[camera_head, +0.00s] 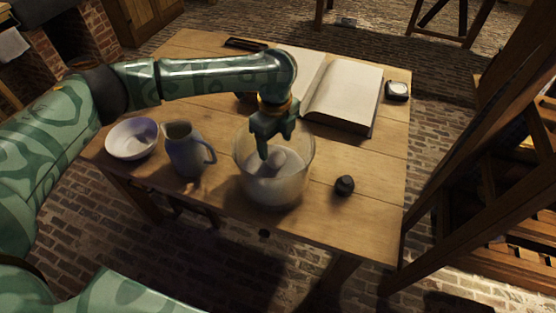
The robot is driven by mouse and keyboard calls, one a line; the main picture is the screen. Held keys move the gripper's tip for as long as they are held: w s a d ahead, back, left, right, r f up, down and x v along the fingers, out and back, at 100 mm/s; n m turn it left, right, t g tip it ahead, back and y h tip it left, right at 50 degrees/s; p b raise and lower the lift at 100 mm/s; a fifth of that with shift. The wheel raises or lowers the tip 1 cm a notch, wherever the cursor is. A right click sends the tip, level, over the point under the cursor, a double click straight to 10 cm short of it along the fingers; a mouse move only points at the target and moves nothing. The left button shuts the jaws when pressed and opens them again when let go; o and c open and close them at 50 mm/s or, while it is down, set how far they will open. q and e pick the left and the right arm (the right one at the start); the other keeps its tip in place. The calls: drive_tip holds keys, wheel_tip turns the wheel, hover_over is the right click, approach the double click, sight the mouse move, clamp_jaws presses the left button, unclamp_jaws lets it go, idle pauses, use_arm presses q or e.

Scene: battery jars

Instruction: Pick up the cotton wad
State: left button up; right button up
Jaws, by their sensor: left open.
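A wide glass jar (298,185) stands near the front of the wooden table, with pale, cloudy contents in its lower part. A pale rounded lump (287,161), which looks like the cotton wad, shows inside the jar; its edges blur into the glass and contents. My left gripper (275,148) points down into the jar's mouth from above, with its fingers open around or just above the lump. I cannot tell whether the fingers touch it. My right gripper is not in view.
On the table (225,215), a white bowl (132,146) and a grey-blue jug (186,155) stand left of the jar. A small dark lump (344,186) lies right of it. An open book (342,97) and a small dark-rimmed object (396,91) lie behind.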

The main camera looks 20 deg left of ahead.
sight(277, 155)
use_arm(q)
wheel_tip(277, 155, down, 6)
drive_tip(key=b, duration=0.3)
drive_tip(key=shift+w+d+r, duration=0.1)
drive_tip(key=shift+d, duration=0.05)
drive_tip(key=shift+r, duration=0.2)
drive_tip(key=c, duration=1.1)
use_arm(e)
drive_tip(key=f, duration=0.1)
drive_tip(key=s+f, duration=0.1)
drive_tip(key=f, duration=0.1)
use_arm(q)
drive_tip(key=shift+c, duration=0.2)
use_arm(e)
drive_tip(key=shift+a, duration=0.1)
